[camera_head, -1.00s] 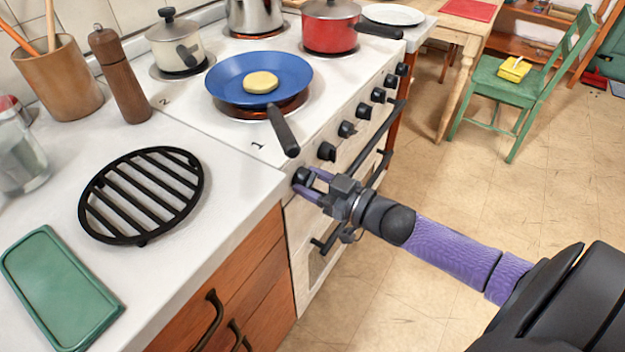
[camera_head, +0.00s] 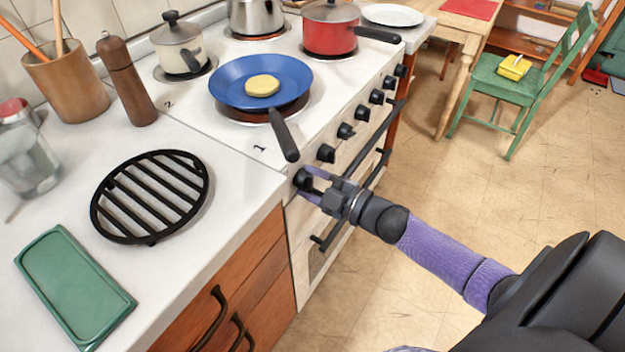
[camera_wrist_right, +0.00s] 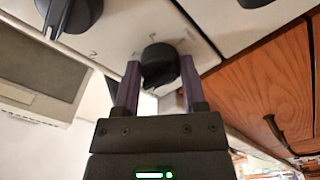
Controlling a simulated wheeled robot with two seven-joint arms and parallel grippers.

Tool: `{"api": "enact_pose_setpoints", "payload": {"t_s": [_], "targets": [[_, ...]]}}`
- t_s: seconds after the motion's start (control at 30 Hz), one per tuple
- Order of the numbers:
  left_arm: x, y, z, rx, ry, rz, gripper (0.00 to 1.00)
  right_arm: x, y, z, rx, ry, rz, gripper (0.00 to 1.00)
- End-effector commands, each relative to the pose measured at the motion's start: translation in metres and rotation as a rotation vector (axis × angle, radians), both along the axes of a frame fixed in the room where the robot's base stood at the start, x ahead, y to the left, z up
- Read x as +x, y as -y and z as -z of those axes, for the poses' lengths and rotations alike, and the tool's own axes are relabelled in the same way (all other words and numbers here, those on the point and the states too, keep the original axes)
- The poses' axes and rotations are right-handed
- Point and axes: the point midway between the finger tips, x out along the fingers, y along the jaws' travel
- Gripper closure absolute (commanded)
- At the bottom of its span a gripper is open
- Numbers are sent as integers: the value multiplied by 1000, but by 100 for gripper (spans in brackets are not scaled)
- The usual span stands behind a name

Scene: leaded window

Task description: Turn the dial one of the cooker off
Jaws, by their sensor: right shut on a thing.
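The cooker (camera_head: 215,140) has a row of black dials along its front edge. The dial at the near left end (camera_head: 301,179), closest to the printed 1, is between the purple fingers of my right gripper (camera_head: 311,183). The right wrist view shows this dial (camera_wrist_right: 160,66) as a black knob with a finger (camera_wrist_right: 127,88) on each side; the gripper is shut on it. A blue pan (camera_head: 235,88) with a yellow round piece of food (camera_head: 262,85) sits on the front burner (camera_head: 262,116), which looks dark reddish. My left gripper is out of view.
A black grate (camera_head: 150,195) and green tray (camera_head: 75,285) lie on the left counter.

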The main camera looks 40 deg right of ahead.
Motion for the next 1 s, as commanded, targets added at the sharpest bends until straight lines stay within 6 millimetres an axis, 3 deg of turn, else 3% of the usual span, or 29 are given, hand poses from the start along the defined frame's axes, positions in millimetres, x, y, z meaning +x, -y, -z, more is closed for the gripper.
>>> {"api": "enact_pose_setpoints", "payload": {"t_s": [0.4, 0.9, 0.93, 1.0], "targets": [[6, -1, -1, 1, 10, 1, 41, -1, 0, 1, -142, 56, -1, 100], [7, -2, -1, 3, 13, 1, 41, -1, 0, 2, -159, 62, -2, 100], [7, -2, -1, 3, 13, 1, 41, -1, 0, 2, -159, 62, -2, 44], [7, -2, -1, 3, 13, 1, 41, -1, 0, 1, -159, 63, -1, 29]]}}
